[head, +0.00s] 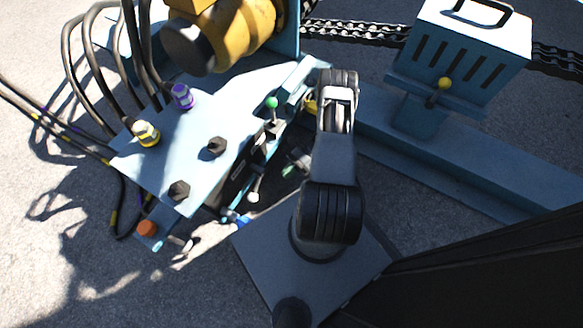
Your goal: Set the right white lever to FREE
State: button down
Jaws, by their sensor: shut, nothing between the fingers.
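A lever with a white knob (254,196) stands at the front side of the blue machine, just left of my arm. I cannot read any FREE marking, and I cannot tell from this view which lever positions are set. My arm rises from its base and bends at the top, right of the levers. I cannot make out my gripper's fingers; the arm's upper links cover that area. Whether anything touches the white-knobbed lever is not clear.
The blue machine top (190,150) carries dark bolts and yellow and purple hose fittings. A green-knobbed lever (271,103) stands near my arm. Black hoses (90,40) curve at left. A slotted blue box (462,50) with a yellow-knobbed lever (443,85) stands at right on a blue beam.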

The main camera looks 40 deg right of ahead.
jog(key=shift+v, duration=0.95)
jog(key=w+a+r+n+g+h+p, duration=0.1)
jog(key=w+r+n+h+p, duration=0.3)
jog(key=r, duration=0.8)
jog(key=r+n+g+h+p, duration=0.1)
jog(key=r+n+h+p, duration=0.15)
jog(key=r+p, duration=0.75)
jog(key=w+a+r+n+h+p, duration=0.15)
jog(key=r+n, duration=0.25)
jog(key=r, duration=1.1)
jog(key=s+a+r+n+t+h+p, duration=0.2)
jog(key=r+p, duration=0.4)
jog(key=r, duration=0.7)
jog(key=s+a+r+n+t+h+p, duration=0.2)
jog(key=r+n+p, duration=0.3)
jog(key=r, duration=0.7)
jog(key=s+a+r+n+t+h+p, duration=0.3)
jog(key=r+p, duration=0.6)
jog(key=r, duration=0.4)
jog(key=shift+s+a+r+n, duration=0.3)
jog(key=shift+s+a+n, duration=0.05)
jog(key=shift+n, duration=0.3)
